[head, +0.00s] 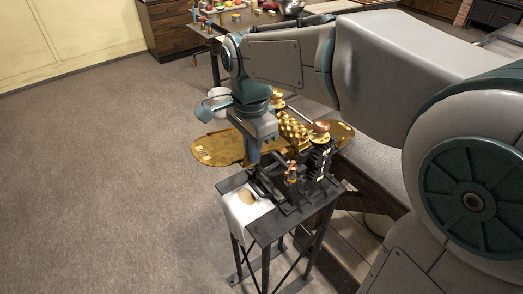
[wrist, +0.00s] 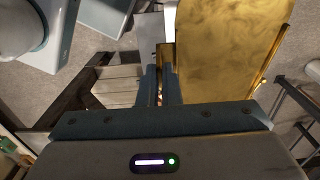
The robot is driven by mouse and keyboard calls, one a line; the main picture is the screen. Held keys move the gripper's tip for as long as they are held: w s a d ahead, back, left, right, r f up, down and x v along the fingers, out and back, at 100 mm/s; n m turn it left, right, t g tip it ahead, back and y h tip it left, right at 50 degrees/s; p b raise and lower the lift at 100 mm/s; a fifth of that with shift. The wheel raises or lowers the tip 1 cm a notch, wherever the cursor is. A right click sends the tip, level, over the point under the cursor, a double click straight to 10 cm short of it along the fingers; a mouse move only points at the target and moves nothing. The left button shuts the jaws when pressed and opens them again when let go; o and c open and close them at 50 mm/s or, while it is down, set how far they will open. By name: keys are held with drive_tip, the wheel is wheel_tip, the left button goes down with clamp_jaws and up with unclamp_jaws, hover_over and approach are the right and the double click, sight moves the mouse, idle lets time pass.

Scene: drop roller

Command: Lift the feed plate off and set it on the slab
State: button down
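In the head view, the brass feed plate (head: 220,148) is a long gold sheet with a rounded, slotted end, sticking out left past the black stand. The wrist view shows a broad gold sheet (wrist: 232,55) right of the fingers. My gripper (head: 254,158) points down at the plate's near side, beside the roller machine. In the wrist view my gripper (wrist: 160,85) has its fingers almost together, with a small gold tab (wrist: 167,60) at their tips. The tips are partly hidden, so the exact contact is unclear. I cannot pick out the slab with certainty.
Patterned gold rollers (head: 292,130) and black gears (head: 320,158) stand on the black stand (head: 280,222). A white cloth (head: 243,212) hangs over its front left corner. A pale grey surface (head: 378,165) lies right, under my arm. The floor at left is clear.

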drive_tip(key=shift+r+p, duration=1.05)
drive_tip(key=shift+r, duration=0.55)
drive_tip(key=shift+f, duration=0.1)
